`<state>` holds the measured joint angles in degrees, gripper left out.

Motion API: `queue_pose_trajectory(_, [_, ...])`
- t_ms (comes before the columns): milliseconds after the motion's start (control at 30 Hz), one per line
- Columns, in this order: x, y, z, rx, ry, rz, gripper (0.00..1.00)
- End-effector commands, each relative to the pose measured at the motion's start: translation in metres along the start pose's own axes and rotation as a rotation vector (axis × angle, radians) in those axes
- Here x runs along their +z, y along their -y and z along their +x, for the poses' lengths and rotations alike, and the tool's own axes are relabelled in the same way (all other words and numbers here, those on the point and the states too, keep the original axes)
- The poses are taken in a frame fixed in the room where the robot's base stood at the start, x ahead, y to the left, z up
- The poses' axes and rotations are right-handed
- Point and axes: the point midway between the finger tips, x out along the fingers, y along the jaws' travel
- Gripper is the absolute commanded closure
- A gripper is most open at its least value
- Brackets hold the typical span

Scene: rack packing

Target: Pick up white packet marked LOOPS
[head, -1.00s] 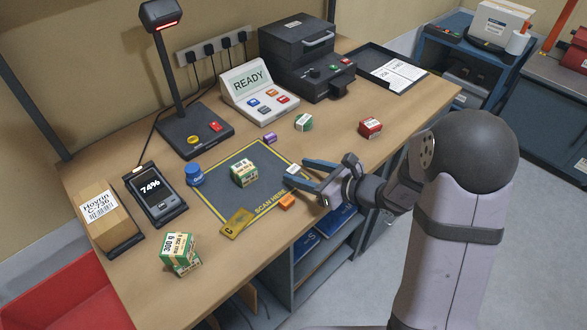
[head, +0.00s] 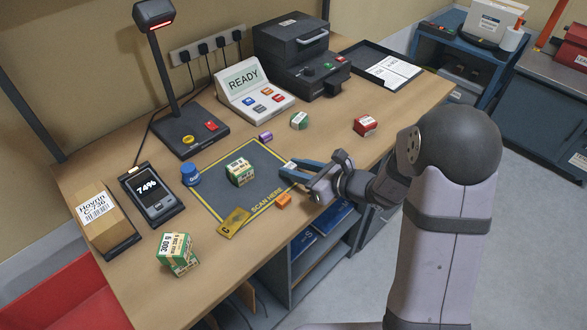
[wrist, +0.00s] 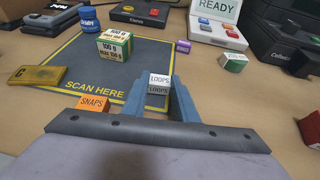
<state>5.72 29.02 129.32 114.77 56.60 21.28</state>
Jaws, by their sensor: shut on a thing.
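The white packet marked LOOPS (wrist: 159,82) sits between the two blue fingers of my gripper (wrist: 159,95) in the wrist view. My gripper is shut on it, at the right edge of the scan mat. In the head view, my gripper (head: 296,170) reaches in from the right and the packet (head: 287,166) shows as a small pale patch at the fingertips. I cannot tell whether the packet is clear of the surface.
An orange SNAPS packet (wrist: 93,103) lies just left of my gripper. A yellow C card (head: 233,222) and a green-and-white box (head: 240,172) are on the scan mat (head: 216,189). A red box (head: 365,125) stands farther right. The bench between is clear.

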Motion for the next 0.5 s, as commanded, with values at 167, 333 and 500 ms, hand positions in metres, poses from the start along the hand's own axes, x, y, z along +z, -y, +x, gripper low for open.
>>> queue_pose_trajectory(167, [0.016,0.0,-0.006,-0.001,0.002,-0.004,0.96])
queue_pose_trajectory(333, [0.041,0.001,-0.017,-0.002,0.004,-0.006,0.96])
queue_pose_trajectory(500, [0.066,0.0,-0.027,-0.002,0.003,-0.004,0.96])
